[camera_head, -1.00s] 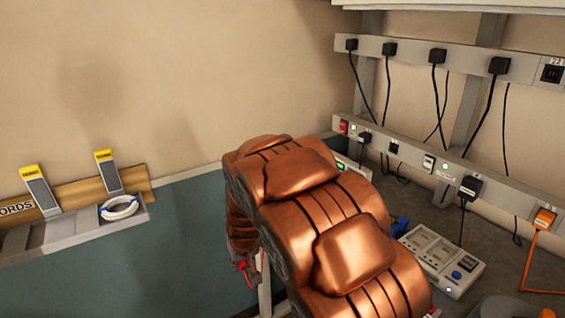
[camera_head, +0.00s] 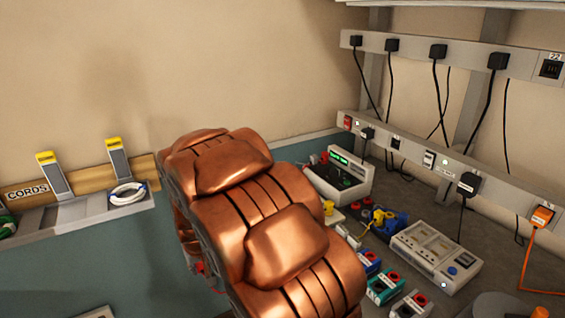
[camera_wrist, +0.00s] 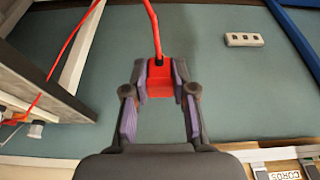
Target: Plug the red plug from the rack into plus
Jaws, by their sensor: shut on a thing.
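In the wrist view my gripper (camera_wrist: 160,92) is shut on the red plug (camera_wrist: 160,82), gripping it between its fingertips. A red cord (camera_wrist: 154,30) runs from the plug towards the top of that view. In the head view my copper arm hides most of the gripper, and only a bit of red shows at the arm's lower left edge. A bench unit with a green display (camera_head: 338,176) stands on the worktop to the right of the arm. Its terminals are too small to read, so I cannot tell which one is plus.
A rail labelled CORDS (camera_head: 80,207) runs along the wall at left. The bench right of my arm holds small coloured terminal blocks (camera_head: 385,287), a grey socket box (camera_head: 436,255) and blue-yellow parts (camera_head: 388,222). Socket strips (camera_head: 415,50) with black plugs line the wall.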

